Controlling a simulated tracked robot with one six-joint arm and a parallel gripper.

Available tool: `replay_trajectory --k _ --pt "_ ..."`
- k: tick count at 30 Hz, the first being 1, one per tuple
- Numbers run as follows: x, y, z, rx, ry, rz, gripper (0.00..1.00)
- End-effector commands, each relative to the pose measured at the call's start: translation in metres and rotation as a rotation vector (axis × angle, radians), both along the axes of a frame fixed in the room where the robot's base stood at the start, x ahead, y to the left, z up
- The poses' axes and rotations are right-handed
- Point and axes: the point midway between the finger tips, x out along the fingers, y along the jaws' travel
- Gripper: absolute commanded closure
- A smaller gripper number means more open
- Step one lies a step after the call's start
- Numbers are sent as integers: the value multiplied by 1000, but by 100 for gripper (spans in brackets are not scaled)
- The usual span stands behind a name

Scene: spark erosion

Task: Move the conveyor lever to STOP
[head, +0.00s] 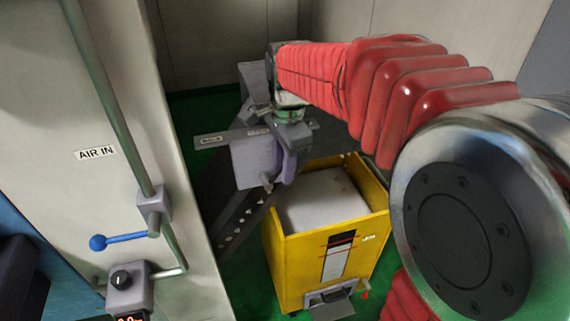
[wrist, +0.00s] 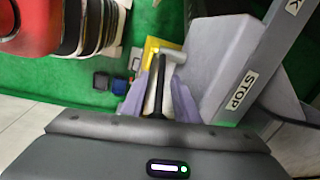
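A grey lever box (head: 254,162) hangs at the conveyor's side in the head view; it also shows in the wrist view (wrist: 222,55). A grey bar with a STOP label (wrist: 242,89) runs along the box's right side in the wrist view. The lever has a dark stalk (wrist: 159,88) and a pale grey cross handle (wrist: 172,56); its tip (head: 267,181) shows in the head view. My gripper (wrist: 162,80) has its lilac fingers on both sides of the stalk, with light gaps seemingly between. In the head view my gripper (head: 289,160) is partly hidden beside the box.
A yellow cart (head: 290,262) with a pale load stands below my arm. The dark conveyor frame (head: 232,215) slopes behind it.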

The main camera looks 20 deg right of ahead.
Motion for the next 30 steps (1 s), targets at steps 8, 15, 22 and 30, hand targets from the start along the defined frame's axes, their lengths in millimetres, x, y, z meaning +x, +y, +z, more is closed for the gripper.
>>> replay_trajectory --k 8,15,22,30 --pt "0 0 0 0 0 0 83" --pt "0 0 1 0 0 -1 100" --pt "0 0 1 0 -1 -1 100" --pt "0 -1 1 -1 -1 -1 100"
